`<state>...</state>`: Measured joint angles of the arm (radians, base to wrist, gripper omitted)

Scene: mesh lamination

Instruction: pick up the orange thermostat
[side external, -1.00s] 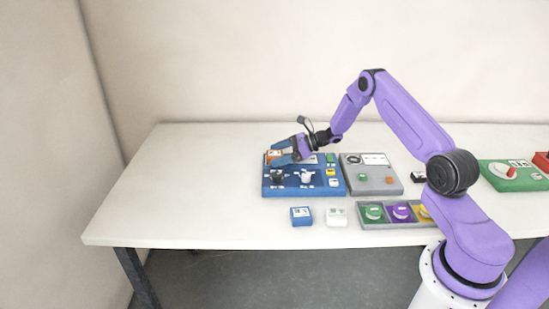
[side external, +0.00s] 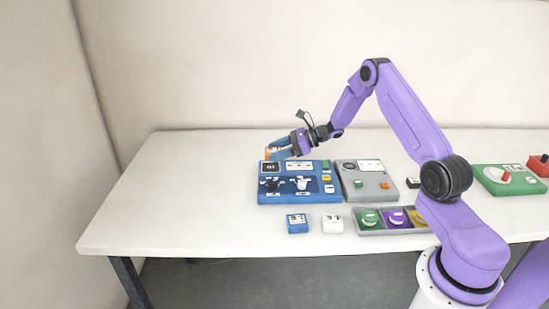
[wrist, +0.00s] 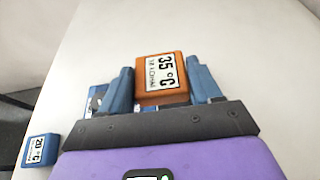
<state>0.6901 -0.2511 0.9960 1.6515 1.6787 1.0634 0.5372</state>
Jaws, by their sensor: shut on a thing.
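The orange thermostat (wrist: 162,78) has a white label reading 35 °C in the wrist view. My gripper (wrist: 162,88) is shut on it, with one blue finger on each side. In the side external view, my gripper (side external: 275,153) holds the orange thermostat (side external: 267,153) above the far left part of the blue panel (side external: 310,197). The fingers hide much of the thermostat there.
A grey panel (side external: 376,193) stands right of the blue one. A blue thermostat (side external: 298,223), a white block (side external: 332,223) and a grey tray (side external: 376,232) with colored compartments lie in front. A green panel (side external: 510,186) is at far right. The table's left side is clear.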

